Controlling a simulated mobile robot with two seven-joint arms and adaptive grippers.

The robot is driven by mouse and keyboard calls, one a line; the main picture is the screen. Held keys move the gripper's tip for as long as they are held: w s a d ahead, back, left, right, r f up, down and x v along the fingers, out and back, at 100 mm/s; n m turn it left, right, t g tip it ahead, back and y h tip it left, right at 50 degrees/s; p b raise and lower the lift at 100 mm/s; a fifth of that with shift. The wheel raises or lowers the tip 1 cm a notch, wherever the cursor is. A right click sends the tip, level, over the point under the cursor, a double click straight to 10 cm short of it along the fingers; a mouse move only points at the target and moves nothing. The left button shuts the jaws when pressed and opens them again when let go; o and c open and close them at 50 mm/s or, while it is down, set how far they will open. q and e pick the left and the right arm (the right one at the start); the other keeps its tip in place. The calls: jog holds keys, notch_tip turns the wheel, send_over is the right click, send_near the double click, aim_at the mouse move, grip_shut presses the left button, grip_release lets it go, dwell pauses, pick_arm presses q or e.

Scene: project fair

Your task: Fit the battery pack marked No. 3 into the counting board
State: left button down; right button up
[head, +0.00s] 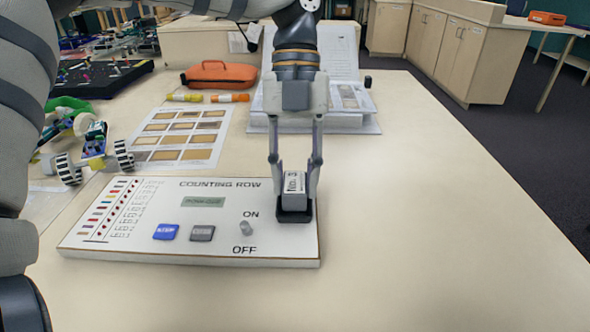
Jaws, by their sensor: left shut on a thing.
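The counting board (130,240) is a white panel lying flat on the table, lettered COUNTING ROW. It has a small display, a blue and a grey button, an ON/OFF switch (246,228) and a black battery holder (294,215) at its right end. My left gripper (294,182) points down over the holder and is shut on the battery pack (293,186), a pale block marked No. 3. The pack is upright, its lower end at the holder's opening; I cannot tell how deep it sits. My right gripper is not in view.
A printed sheet of colour samples (182,140) lies behind the board. A wheeled model (92,150) stands at left. An orange case (219,75), two markers and an open binder (318,118) lie farther back. The table's right side is clear.

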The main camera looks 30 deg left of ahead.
pick_arm(q)
jog(key=shift+f, duration=0.2)
jog(key=c, duration=0.8)
grip_release()
jog(key=shift+o, duration=0.2)
jog(key=shift+r+p, duration=0.45)
jog(key=shift+r, duration=3.05)
